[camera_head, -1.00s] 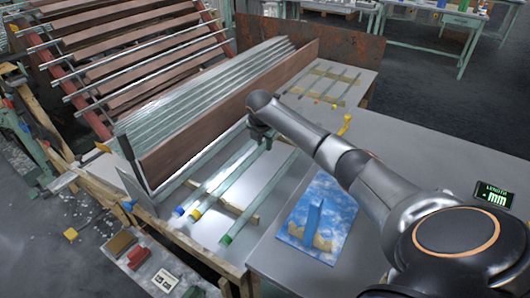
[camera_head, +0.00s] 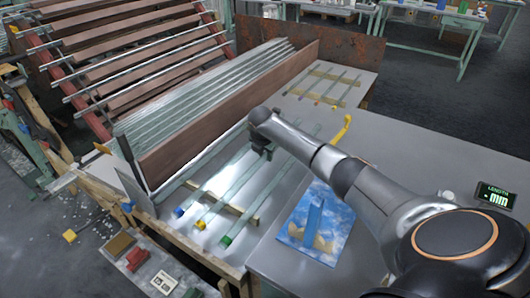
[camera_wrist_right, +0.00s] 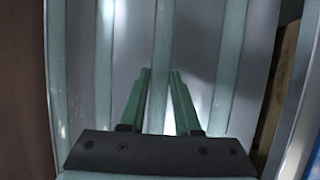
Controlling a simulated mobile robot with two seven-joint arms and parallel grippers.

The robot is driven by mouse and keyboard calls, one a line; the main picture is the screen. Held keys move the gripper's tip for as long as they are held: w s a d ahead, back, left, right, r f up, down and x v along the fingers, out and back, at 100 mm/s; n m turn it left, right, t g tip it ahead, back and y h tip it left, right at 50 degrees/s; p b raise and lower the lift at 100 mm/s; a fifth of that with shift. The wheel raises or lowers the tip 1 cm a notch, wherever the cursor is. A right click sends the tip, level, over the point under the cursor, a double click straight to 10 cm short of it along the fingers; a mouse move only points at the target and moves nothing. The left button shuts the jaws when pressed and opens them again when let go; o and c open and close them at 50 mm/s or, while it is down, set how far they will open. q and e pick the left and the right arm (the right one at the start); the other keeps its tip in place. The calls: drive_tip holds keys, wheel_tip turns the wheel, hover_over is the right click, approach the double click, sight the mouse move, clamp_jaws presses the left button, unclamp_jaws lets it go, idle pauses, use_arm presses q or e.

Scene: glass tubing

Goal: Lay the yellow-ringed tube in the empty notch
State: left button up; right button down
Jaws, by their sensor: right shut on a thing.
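The yellow-ringed tube (camera_head: 228,192) is a long pale glass tube, its yellow end (camera_head: 200,224) toward the front of the bench. It lies between the blue-ringed tube (camera_head: 207,184) and the green-ringed tube (camera_head: 262,195). My right gripper (camera_head: 264,153) is shut on the yellow-ringed tube near its far part. In the right wrist view the tube (camera_wrist_right: 163,45) runs up from between the green fingers (camera_wrist_right: 163,100). A wooden support strip (camera_head: 240,213) crosses beneath the tubes. Its notches are too small to make out, and I cannot tell whether the tube rests in one. My left gripper is out of view.
A brown board (camera_head: 215,125) and a stack of glass tubes (camera_head: 200,95) stand left of the gripper. A blue-and-white pad (camera_head: 335,240) with a blue upright piece lies right. Short tubes (camera_head: 325,90) lie behind.

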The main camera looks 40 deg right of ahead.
drive_tip(key=c, duration=0.6)
unclamp_jaws()
drive_tip(key=shift+f, duration=0.1)
drive_tip(key=shift+r, duration=0.3)
use_arm(q)
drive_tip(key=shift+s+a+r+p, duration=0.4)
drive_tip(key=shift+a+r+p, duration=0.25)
drive_tip(key=shift+p, duration=0.45)
use_arm(e)
drive_tip(key=shift+v, duration=6.3)
drive_tip(key=shift+r, duration=0.1)
